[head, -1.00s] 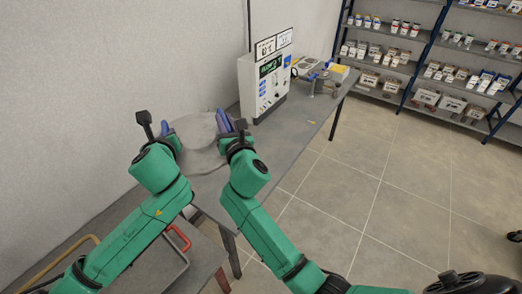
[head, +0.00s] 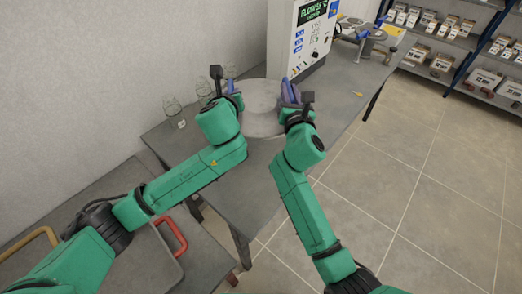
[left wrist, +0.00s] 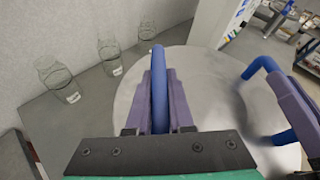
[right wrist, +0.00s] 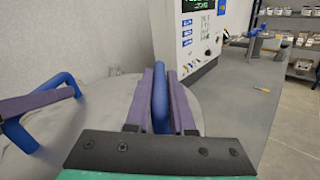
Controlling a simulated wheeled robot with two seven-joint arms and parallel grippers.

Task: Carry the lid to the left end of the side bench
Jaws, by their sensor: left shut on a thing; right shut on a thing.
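The lid (head: 262,92) is a round grey metal disc with two blue handles on opposite sides. It is over the grey side bench (head: 168,143), in front of the white control box; I cannot tell whether it touches the top. My left gripper (head: 234,92) is shut on its left handle, which also shows between the fingers in the left wrist view (left wrist: 159,92). My right gripper (head: 290,94) is shut on the right handle, seen in the right wrist view (right wrist: 160,98). The bench's left end is partly hidden by my left arm.
Several clear glass vessels, one of them here (head: 172,108), stand along the wall behind the lid's left side. The white control box (head: 303,42) stands close behind the lid. A lower grey surface with a red handle (head: 172,237) is at the front left. Floor is open on the right.

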